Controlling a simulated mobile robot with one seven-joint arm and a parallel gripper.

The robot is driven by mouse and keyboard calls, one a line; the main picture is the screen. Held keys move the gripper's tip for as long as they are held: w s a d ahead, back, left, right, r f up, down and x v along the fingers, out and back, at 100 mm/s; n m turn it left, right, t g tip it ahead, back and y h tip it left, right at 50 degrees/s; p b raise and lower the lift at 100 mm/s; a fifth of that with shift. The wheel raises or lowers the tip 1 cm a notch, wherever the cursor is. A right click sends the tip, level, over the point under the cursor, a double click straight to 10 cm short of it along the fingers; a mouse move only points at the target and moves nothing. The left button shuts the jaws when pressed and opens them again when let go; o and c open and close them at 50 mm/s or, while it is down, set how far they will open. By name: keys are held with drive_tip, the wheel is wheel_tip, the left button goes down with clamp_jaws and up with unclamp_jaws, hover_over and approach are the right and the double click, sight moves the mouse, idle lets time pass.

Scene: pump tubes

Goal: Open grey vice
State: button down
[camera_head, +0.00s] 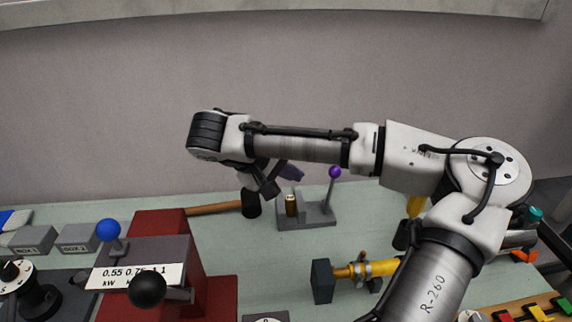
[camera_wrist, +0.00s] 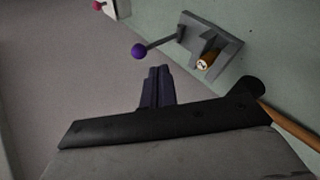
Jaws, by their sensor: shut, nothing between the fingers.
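The grey vice (camera_head: 315,218) stands on the bench at the centre, with a lever ending in a purple ball (camera_head: 335,172) on its right. A small brass cylinder (camera_head: 291,205) stands upright at its jaws. In the wrist view the vice (camera_wrist: 225,40) is at the top, the purple ball (camera_wrist: 138,52) sticks out to its left and the cylinder (camera_wrist: 207,60) shows end-on. I cannot tell how tightly the jaws hold it. My gripper (camera_head: 298,174) is shut and empty, above the vice and left of the purple ball. Its dark fingers (camera_wrist: 158,72) sit below the ball in the wrist view.
A wooden-handled hammer (camera_head: 213,208) lies left of the vice. A red machine (camera_head: 160,222) with blue and black ball levers stands at the front left. A yellow-brass part (camera_head: 375,268) sits in front of the vice. Bare bench lies between them.

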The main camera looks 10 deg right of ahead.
sight(332, 179)
drive_tip(key=shift+w+d+f+p, duration=0.5)
drive_tip(key=shift+w+d+f, duration=0.1)
drive_tip(key=shift+d, duration=0.55)
drive_tip(key=shift+w+d+f+p, duration=0.5)
drive_tip(key=shift+w+d+f, duration=0.1)
drive_tip(key=shift+d, duration=0.55)
drive_tip(key=shift+w+d+f+p, duration=0.5)
drive_tip(key=shift+w+d+f, duration=0.1)
drive_tip(key=shift+d, duration=0.55)
drive_tip(key=shift+d, duration=0.2)
